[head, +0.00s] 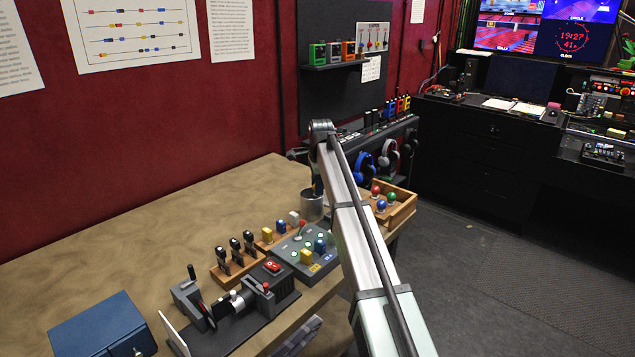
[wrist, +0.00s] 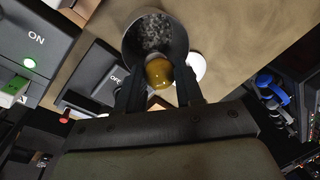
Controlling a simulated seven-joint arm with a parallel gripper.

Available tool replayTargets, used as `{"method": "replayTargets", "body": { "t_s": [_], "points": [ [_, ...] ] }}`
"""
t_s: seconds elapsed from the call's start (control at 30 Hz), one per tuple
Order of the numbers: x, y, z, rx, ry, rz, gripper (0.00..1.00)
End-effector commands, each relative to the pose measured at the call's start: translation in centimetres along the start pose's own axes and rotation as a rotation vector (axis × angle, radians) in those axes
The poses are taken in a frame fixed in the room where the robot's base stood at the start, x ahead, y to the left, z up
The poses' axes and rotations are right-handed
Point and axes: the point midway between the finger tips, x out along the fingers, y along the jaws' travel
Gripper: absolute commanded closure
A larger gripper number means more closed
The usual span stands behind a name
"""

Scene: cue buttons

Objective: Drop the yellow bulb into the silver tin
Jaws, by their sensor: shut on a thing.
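In the wrist view the yellow bulb (wrist: 158,73) is between the two fingers of my gripper (wrist: 159,88), which is shut on it. The silver tin (wrist: 155,28) is just beyond the bulb, its open mouth facing the camera and grey, speckled material showing inside. The bulb overlaps the near edge of the tin's mouth in this view; I cannot tell its height above the rim. In the head view the tin (head: 312,207) stands near the table's right edge, with my gripper (head: 318,186) right above it. The bulb is hidden there.
A wooden box (head: 402,212) with red, green and blue bulbs sits right of the tin, beyond my arm. A grey button panel (head: 292,256) with coloured pieces is in front of the tin. A dark lever device (head: 235,312) is nearer.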

Motion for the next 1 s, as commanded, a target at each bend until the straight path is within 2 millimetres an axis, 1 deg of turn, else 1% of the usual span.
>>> {"method": "replayTargets", "body": {
  "t_s": [0.07,0.1,0.4,0.63,0.77,0.87,1.0],
  "points": [
    [0.0,0.0,0.0,0.000,0.000,0.000,0.93],
    [0.0,0.0,0.0,0.000,0.000,0.000,0.63],
    [0.0,0.0,0.0,0.000,0.000,0.000,0.34],
    [-0.1,0.0,0.0,0.000,0.000,0.000,0.34],
    [-0.6,0.0,0.0,0.000,0.000,-0.001,0.34],
    [-1.7,-0.1,0.0,0.000,0.000,-0.002,0.34],
    [-4.1,-0.1,0.0,0.000,0.000,-0.002,0.34]
  ]
}}
